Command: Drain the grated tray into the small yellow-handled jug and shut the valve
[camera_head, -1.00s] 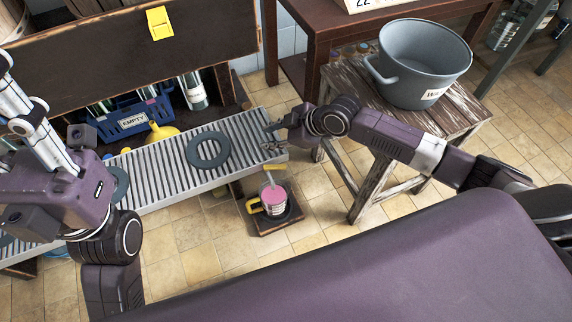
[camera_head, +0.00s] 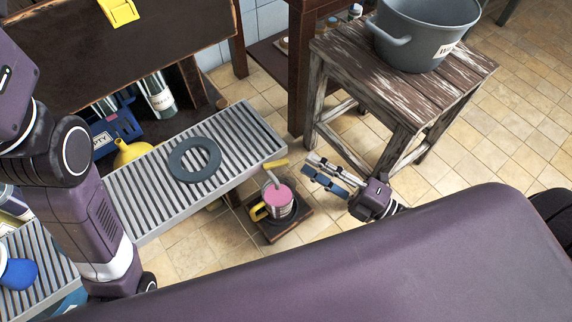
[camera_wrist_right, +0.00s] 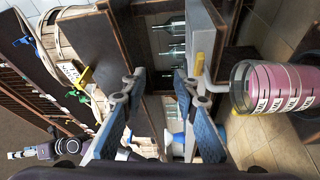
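The grated tray (camera_head: 150,205) runs from lower left to centre. At its right end is a yellow valve lever (camera_head: 276,164) over a short spout (camera_head: 271,180). Below it the clear jug with a yellow handle (camera_head: 258,213) holds pink liquid (camera_head: 279,195). In the right wrist view the jug (camera_wrist_right: 275,88) is at right, the lever (camera_wrist_right: 198,66) left of it. I cannot tell whether liquid flows. My right gripper (camera_head: 325,178) is open and empty, right of the spout, not touching the jug. What looks like my left gripper (camera_wrist_right: 18,154) is small in the right wrist view, its fingers unclear.
A dark grey ring (camera_head: 195,159) lies on the grate. The jug stands on a low dark stand (camera_head: 283,228). A worn wooden stool (camera_head: 440,92) carries a grey tub (camera_head: 425,40). A yellow funnel (camera_head: 131,151) and bottles are behind the tray.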

